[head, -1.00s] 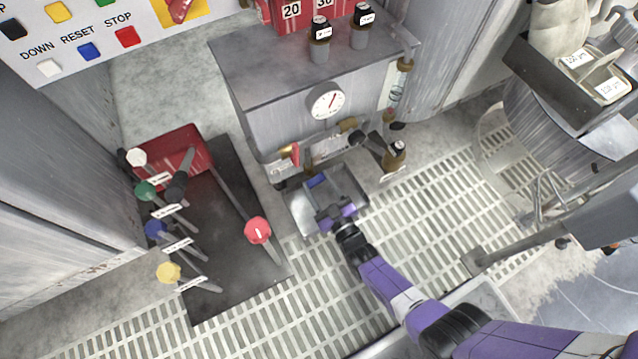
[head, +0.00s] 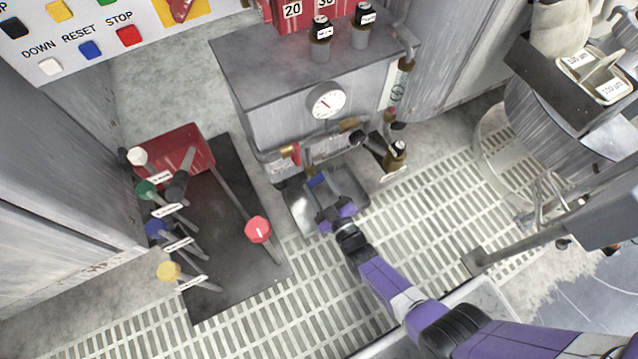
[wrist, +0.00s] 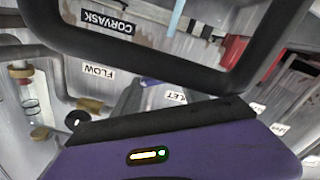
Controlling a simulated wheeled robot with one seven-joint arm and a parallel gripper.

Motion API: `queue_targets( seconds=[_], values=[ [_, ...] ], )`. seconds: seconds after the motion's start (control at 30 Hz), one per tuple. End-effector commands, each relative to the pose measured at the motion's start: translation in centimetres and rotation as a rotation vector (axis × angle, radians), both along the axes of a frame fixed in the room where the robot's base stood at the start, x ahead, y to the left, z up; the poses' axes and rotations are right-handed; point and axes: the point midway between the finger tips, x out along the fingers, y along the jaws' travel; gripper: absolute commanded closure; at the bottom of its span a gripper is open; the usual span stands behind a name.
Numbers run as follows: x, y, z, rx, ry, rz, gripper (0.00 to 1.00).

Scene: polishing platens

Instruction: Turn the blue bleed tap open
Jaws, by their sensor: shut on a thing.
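The blue bleed tap (head: 316,181) is a small blue handle low on the front of the grey tank, above a shallow metal tray (head: 299,208). My gripper (head: 318,188) reaches in over the tray from the lower right and is shut on the blue tap. Its fingers partly hide the tap, so the exact handle angle is hard to tell. In the wrist view, a bit of blue (wrist: 150,82) shows just past the dark bar of my gripper.
The tank's round gauge (head: 326,103) has its needle toward the upper left. A red-handled valve (head: 291,152) and brass fittings (head: 396,155) flank the tap. A lever stand (head: 240,280) with coloured knobs stands at left. Slatted grating lies in front.

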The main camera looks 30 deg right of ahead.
Motion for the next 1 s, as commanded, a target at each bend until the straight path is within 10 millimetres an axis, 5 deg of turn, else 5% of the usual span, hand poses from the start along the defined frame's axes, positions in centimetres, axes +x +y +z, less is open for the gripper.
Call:
queue_targets(
  seconds=[0.13, 0.53, 1.0],
  values=[
    [-0.1, 0.0, -0.1, 0.0, 0.001, 0.0, 0.28],
    [-0.6, 0.0, 0.0, 0.001, 0.003, 0.001, 0.27],
    [-7.2, 0.0, 0.0, 0.0, 0.003, 0.001, 0.27]
  ],
)
